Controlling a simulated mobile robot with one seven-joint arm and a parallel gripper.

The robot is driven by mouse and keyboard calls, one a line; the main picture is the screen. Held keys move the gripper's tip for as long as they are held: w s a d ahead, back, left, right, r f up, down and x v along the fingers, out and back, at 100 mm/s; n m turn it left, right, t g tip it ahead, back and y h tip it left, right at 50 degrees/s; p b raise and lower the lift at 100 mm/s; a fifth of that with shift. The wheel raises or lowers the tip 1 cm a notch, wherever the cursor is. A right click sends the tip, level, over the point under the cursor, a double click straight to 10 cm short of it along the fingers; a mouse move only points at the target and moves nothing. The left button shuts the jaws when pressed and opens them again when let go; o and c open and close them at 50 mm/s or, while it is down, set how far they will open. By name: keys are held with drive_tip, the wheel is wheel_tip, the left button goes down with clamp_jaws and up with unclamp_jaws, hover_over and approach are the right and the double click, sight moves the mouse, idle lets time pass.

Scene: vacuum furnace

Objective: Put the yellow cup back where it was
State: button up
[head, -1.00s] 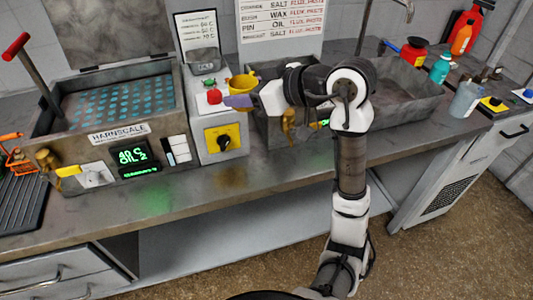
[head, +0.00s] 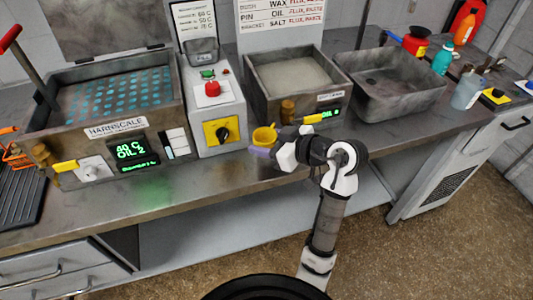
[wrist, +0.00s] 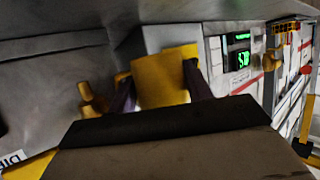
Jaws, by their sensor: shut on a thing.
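The yellow cup (head: 265,135) is held in my gripper (head: 262,148), near the front of the bench and just left of the brass tap on the second tank. In the wrist view the cup (wrist: 165,77) sits between the two dark fingers (wrist: 160,92), which are shut on it. The cup's opening shows in the head view, so it looks roughly upright. I cannot tell whether its base touches the bench top.
The Harnscale tank (head: 110,128) stands at left, beside a control box (head: 230,125) with a red button. The second tank (head: 290,50) with a brass tap (head: 287,110) is behind my gripper. A grey basin (head: 405,100) stands right. The bench front (head: 215,175) is clear.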

sight(266, 163)
drive_tip(key=shift+f, duration=2.3)
drive_tip(key=shift+f, duration=0.2)
drive_tip(key=o, duration=0.8)
drive_tip(key=shift+o, duration=0.2)
drive_tip(key=shift+r, duration=0.2)
drive_tip(key=b+v, duration=0.1)
drive_tip(key=v, duration=1.1)
drive_tip(key=shift+b, duration=0.4)
